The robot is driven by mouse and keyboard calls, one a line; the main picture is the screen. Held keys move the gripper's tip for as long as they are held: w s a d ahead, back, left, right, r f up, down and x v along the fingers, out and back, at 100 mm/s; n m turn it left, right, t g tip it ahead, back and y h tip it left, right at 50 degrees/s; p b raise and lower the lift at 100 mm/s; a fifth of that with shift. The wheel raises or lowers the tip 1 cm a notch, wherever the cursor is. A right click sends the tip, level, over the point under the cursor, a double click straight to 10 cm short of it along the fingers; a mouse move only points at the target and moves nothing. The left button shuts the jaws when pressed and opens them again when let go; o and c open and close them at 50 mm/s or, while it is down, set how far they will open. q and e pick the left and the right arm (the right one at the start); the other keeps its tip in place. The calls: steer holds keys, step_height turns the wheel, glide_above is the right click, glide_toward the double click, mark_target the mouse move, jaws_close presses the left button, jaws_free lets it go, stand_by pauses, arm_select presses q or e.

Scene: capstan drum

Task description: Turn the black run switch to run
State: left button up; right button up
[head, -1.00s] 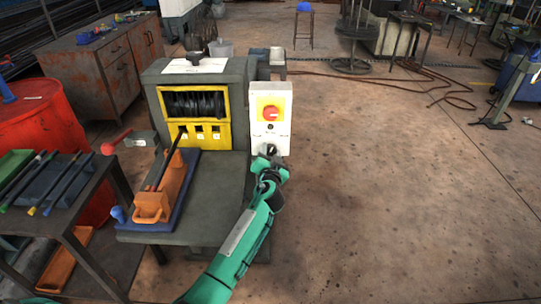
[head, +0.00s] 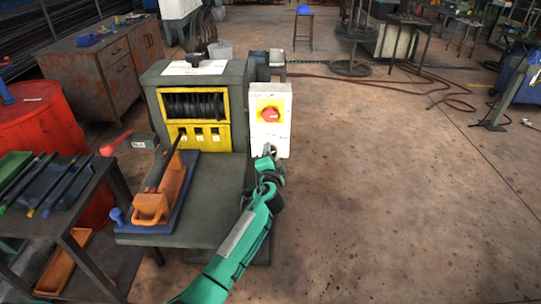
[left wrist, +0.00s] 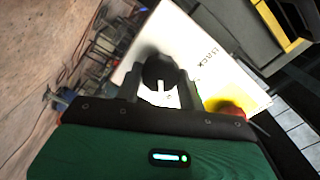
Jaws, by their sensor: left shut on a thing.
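The white control box (head: 284,101) stands upright at the right of the capstan machine. The black run switch is low on the box's front, mostly hidden by my gripper in the head view. In the left wrist view the run switch (left wrist: 160,68) is a round black knob with a pale pointer mark, between my two fingers. My left gripper (head: 268,156) is at the box's lower front, shut on the knob. The lettering is too blurred to tell the knob's setting. My right gripper is not in view.
An orange tool on a blue base (head: 170,205) lies on the machine's table.

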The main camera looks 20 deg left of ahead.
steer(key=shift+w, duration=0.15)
arm_select(q)
steer(key=o, duration=1)
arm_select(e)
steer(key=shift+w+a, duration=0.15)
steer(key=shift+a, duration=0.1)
arm_select(q)
steer(key=shift+s, duration=0.1)
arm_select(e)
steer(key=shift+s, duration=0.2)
arm_select(q)
steer(key=shift+b+v, duration=0.7)
steer(key=shift+v, duration=6.15)
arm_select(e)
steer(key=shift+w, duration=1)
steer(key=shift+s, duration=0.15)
